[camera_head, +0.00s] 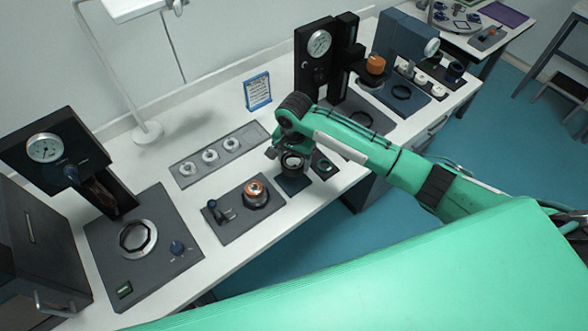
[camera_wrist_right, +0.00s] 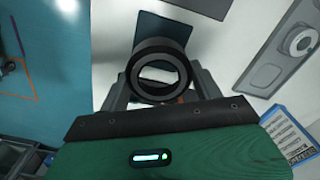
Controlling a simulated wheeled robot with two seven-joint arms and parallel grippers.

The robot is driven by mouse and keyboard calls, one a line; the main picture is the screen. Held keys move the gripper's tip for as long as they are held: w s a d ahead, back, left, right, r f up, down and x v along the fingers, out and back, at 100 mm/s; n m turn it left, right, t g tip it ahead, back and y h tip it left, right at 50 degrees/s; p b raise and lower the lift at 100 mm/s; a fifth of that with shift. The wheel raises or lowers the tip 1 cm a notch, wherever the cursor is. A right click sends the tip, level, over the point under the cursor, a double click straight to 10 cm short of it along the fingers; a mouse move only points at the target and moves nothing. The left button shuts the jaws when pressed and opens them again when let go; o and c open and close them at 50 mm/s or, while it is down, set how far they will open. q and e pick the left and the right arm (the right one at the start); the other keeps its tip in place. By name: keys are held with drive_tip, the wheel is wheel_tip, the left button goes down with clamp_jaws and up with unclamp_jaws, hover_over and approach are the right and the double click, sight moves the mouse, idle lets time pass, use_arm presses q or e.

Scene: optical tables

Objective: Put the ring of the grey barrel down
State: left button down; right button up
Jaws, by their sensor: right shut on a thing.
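My right gripper (camera_head: 289,158) is shut on a dark ring (camera_wrist_right: 160,74), a short open cylinder; I take it for the grey barrel's ring. The ring also shows in the head view (camera_head: 293,162), partly covered by the gripper. In the right wrist view the right gripper's fingers (camera_wrist_right: 164,88) stand on both sides of the ring, and a pale surface shows through its hole. A dark square pad (camera_head: 293,184) lies on the table below the ring. It also shows in the right wrist view (camera_wrist_right: 165,28). I cannot tell any clear gap under the ring. My left gripper is not in view.
A second dark pad (camera_head: 323,166) lies close by on the right. A plate with a copper-coloured part (camera_head: 255,192) is to the left. A grey tray (camera_head: 188,180) with white rings lies behind. A blue-framed sign (camera_head: 257,91) stands at the back. The table's front edge is near.

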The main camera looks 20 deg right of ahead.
sight(293, 178)
wheel_tip(293, 178, down, 3)
drive_tip(key=shift+f, duration=0.15)
wheel_tip(293, 178, down, 3)
drive_tip(key=shift+f+p, duration=0.1)
drive_tip(key=shift+p, duration=0.5)
drive_tip(key=shift+f, duration=0.3)
drive_tip(key=shift+f, duration=0.1)
drive_tip(key=o, duration=1.2)
wheel_tip(293, 178, up, 12)
drive_tip(key=shift+r+b, duration=0.15)
drive_tip(key=shift+b, duration=1.1)
